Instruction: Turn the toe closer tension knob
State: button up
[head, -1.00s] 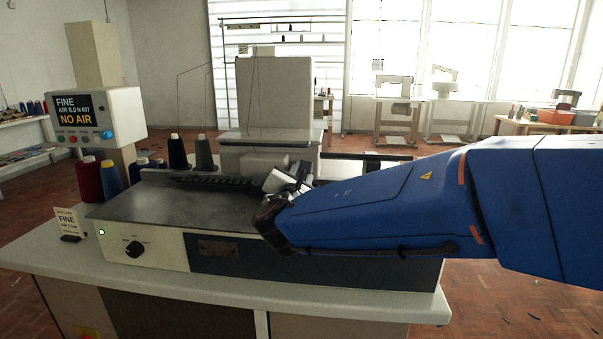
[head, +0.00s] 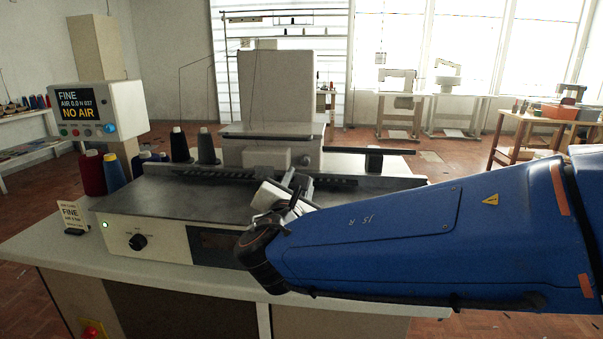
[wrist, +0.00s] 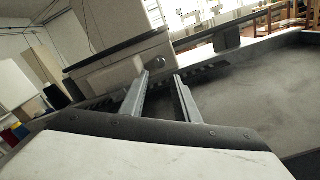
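The grey sewing machine (head: 268,105) stands on a flat bed (head: 185,195) on the table. A black knob (head: 138,242) with small unreadable markings sits on the white front panel, left of my arm; I cannot tell whether it is the toe closer tension knob. My blue arm hides the right part of the front panel.
A display box (head: 100,110) reading NO AIR stands at the left, above thread cones (head: 92,173). A small FINE sign (head: 72,215) stands on the tabletop (head: 40,245). A dark toothed strip (head: 225,176) runs along the bed. The bed left of my gripper is clear.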

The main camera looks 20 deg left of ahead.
jog(key=v, duration=0.7)
jog(key=shift+s, duration=0.3)
jog(key=shift+s, duration=0.1)
